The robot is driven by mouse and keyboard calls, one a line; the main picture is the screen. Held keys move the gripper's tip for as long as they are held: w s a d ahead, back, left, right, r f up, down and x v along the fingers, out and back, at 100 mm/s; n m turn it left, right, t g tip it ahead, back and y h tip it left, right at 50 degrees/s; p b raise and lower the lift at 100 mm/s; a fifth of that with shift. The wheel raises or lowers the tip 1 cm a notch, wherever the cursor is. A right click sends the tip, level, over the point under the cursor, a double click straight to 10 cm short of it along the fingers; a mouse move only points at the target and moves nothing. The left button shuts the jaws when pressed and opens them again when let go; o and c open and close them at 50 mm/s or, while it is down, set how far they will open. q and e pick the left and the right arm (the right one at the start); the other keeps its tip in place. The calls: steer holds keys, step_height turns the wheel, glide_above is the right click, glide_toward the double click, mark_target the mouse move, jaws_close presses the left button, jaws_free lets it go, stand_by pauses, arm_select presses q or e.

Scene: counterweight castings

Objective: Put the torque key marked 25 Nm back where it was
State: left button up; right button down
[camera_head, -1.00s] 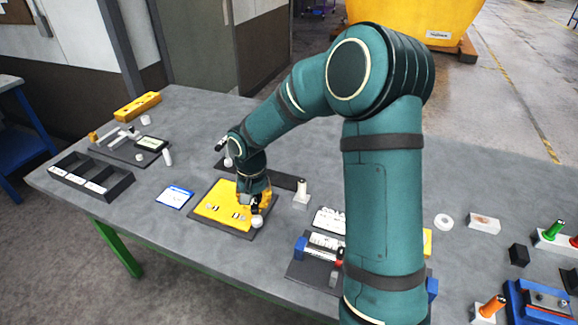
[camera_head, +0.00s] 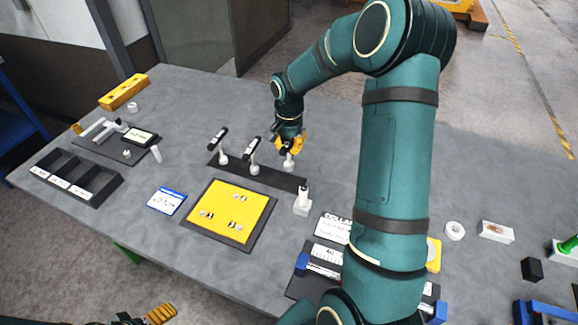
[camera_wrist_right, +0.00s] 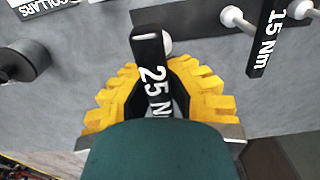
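The torque key marked 25 Nm (camera_wrist_right: 152,75) has a black bar handle with white lettering, its last letter hidden, and a pale shaft. It lies between the yellow fingers of my right gripper (camera_wrist_right: 160,95), which look shut on its handle. In the head view, my right gripper (camera_head: 291,146) is over the right part of the dark key rack (camera_head: 232,168). The key's pale lower end (camera_head: 289,165) is at the rack; whether it is seated I cannot tell. A key marked 15 Nm (camera_wrist_right: 268,38) stands beside it. My left gripper (camera_head: 160,314) is partly in view at the bottom edge.
Another black key (camera_head: 218,138) stands at the rack's left end. A yellow plate (camera_head: 228,207) on a dark base lies in front, with a blue-edged card (camera_head: 167,201) to its left. A pale post (camera_head: 302,200) stands close to the rack's right end.

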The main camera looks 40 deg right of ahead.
mark_target(289, 161)
steer(key=shift+w+f, duration=0.1)
steer(key=shift+f, duration=3.2)
steer(key=shift+f, duration=0.1)
steer(key=c, duration=1.6)
jaws_free()
steer(key=shift+f, duration=0.1)
steer(key=o, duration=0.5)
step_height(289, 161, up, 12)
steer(key=shift+r, duration=0.25)
steer(key=shift+f, duration=0.15)
